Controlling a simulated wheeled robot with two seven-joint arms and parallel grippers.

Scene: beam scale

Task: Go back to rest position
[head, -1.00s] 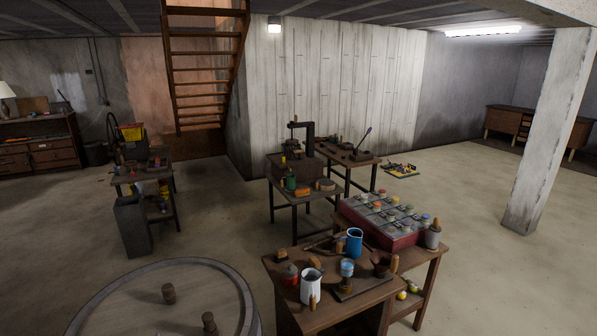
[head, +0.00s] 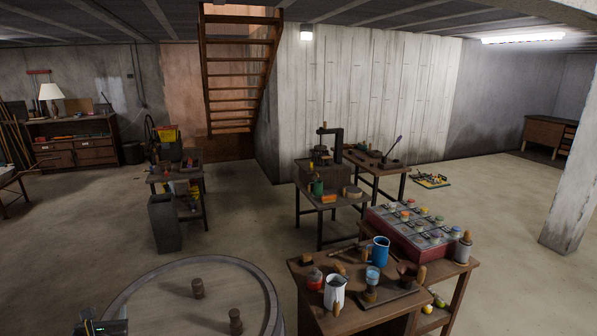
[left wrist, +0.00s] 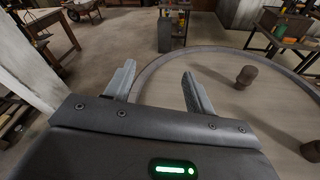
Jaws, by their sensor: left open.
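My left gripper shows in the left wrist view (left wrist: 158,88) with its two grey fingers apart and nothing between them. It is over or near the left edge of a round wooden top (head: 155,296) with a raised grey rim. In the head view only a dark piece of my left arm shows at the bottom left. Two dark wooden pegs, one of them (head: 197,288), stand on the round top, apart from the gripper. My right gripper is in neither view. No beam scale can be made out clearly.
A wooden table (head: 309,262) at front right holds a white jug (head: 334,291), a blue jug (head: 381,251) and a case of jars (head: 420,233). Workbenches stand behind it, and a grey bin (head: 165,223) stands at left. Open floor (head: 80,225) lies at left. A pillar (head: 575,190) is at right.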

